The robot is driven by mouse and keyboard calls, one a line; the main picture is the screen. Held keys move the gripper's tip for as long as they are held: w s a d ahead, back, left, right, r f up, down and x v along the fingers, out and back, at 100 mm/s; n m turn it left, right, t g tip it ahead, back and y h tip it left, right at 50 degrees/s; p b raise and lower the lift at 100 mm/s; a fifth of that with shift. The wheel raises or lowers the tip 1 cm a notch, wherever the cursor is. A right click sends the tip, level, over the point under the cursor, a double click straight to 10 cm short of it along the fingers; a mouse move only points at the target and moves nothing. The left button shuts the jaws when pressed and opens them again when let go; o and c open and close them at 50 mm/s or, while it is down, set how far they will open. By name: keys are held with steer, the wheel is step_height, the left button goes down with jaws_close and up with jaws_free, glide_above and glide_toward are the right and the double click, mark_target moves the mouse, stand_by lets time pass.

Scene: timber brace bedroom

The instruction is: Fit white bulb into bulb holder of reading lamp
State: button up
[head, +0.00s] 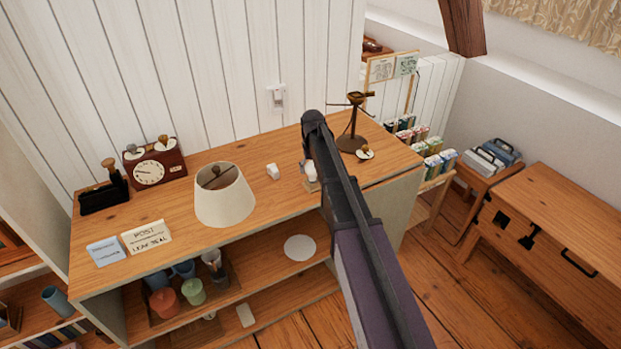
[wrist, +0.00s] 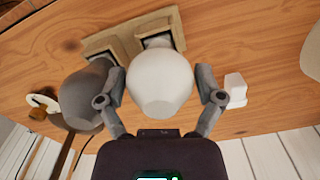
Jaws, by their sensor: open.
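In the wrist view the white bulb (wrist: 160,82) sits between the two fingers of my gripper (wrist: 160,92), which is open around it. The bulb stands at a small wooden rack (wrist: 130,38); its lower end is hidden. A dark grey bulb (wrist: 88,92) is close beside the left finger. In the head view my arm covers the gripper and most of the bulb (head: 311,169). A dark metal stand (head: 352,125), apparently the reading lamp without a shade, stands to the right on the cabinet top; its bulb holder is not clear.
A cream lampshade (head: 225,200) stands on the cabinet top (head: 270,205). A small white block (head: 273,171) is near the gripper, also in the wrist view (wrist: 236,88). A white disc with a brown knob (head: 365,152) lies near the stand's base. A clock (head: 155,168) stands far left.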

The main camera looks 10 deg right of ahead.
steer(key=shift+f, duration=0.45)
stand_by(0.3)
steer(key=c, duration=0.8)
